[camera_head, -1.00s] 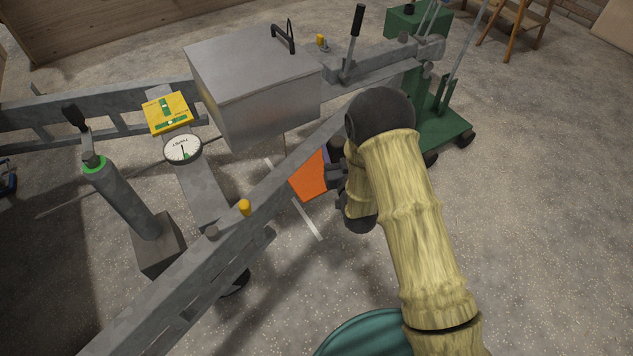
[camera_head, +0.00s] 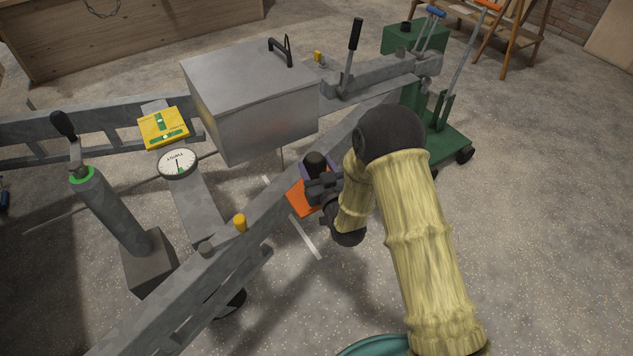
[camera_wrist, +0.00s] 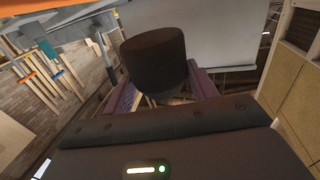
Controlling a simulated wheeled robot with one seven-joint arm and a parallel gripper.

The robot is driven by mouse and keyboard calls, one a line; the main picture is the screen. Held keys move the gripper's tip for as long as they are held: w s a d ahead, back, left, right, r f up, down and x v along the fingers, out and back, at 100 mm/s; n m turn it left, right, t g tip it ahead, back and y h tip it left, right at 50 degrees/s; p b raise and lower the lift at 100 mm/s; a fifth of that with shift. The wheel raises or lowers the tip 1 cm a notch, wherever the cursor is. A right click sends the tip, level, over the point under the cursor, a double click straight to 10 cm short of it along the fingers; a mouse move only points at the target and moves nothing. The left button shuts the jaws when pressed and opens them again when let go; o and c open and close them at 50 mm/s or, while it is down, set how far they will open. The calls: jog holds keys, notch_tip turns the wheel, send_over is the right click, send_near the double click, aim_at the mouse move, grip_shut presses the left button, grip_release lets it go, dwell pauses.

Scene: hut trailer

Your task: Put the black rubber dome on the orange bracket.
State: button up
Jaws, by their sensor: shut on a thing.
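The black rubber dome (camera_wrist: 153,58) is held between the purple-tinged fingers of my gripper (camera_wrist: 160,95) in the wrist view. In the head view the dome (camera_head: 315,163) stands up from my gripper (camera_head: 318,180), which is shut on it. The orange bracket (camera_head: 296,197) shows in the head view beside the diagonal grey beam, behind and below my gripper. Part of the bracket is hidden by the gripper. The dome appears above the bracket; I cannot tell the gap.
The diagonal grey beam (camera_head: 190,267) runs close to my gripper. A grey metal box (camera_head: 250,95) stands behind it. A green trolley jack (camera_head: 440,140) stands at right.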

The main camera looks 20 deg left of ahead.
jog(key=shift+f, duration=0.5)
jog(key=shift+f+b, duration=0.45)
jog(key=shift+f, duration=1.5)
jog(key=o, duration=1)
